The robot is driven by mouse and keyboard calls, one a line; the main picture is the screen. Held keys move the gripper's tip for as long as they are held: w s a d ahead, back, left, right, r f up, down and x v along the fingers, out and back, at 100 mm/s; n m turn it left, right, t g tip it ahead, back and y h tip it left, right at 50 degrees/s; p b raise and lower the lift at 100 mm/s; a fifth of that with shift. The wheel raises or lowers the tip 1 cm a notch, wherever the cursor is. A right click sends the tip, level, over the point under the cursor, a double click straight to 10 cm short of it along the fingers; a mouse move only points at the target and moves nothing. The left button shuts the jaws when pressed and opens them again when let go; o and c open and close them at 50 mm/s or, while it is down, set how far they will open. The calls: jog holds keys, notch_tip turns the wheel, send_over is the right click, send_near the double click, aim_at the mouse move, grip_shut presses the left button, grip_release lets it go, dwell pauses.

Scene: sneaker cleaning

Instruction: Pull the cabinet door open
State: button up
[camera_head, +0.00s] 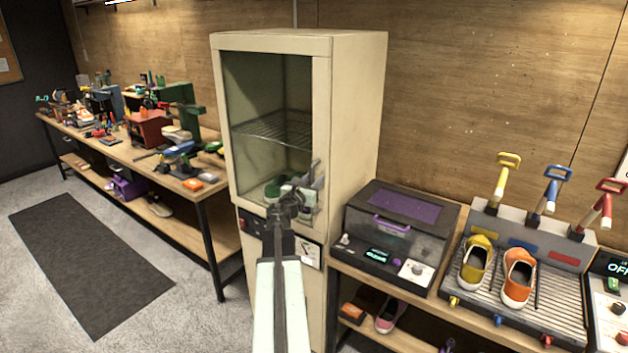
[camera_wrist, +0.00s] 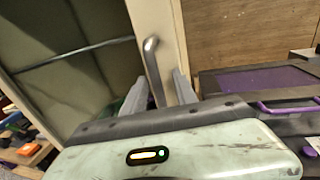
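The tall cream cabinet (camera_head: 355,110) stands against the wood wall, and its glass-fronted door (camera_head: 270,85) looks shut. A metal bar handle (camera_wrist: 151,58) runs along the door's right edge; in the head view the handle (camera_head: 318,172) is partly hidden by my gripper. My gripper (camera_head: 303,190) is at the door's lower right. In the wrist view my gripper's two fingers (camera_wrist: 160,88) are apart, with the lower part of the handle between them. The handle looks nearer the left finger, with a gap to the right finger. I cannot tell whether either finger touches it.
A wire rack (camera_head: 275,130) and a shoe (camera_head: 273,187) show behind the glass. A dark machine with a purple window (camera_head: 400,205) stands close on the right, beside a shoe rack (camera_head: 560,300). A cluttered workbench (camera_head: 120,150) is on the left. Floor with a dark mat (camera_head: 85,255) is clear.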

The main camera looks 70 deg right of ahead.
jog(key=shift+c, duration=0.3)
grip_shut()
jog(key=shift+s, duration=0.1)
dwell(0.9)
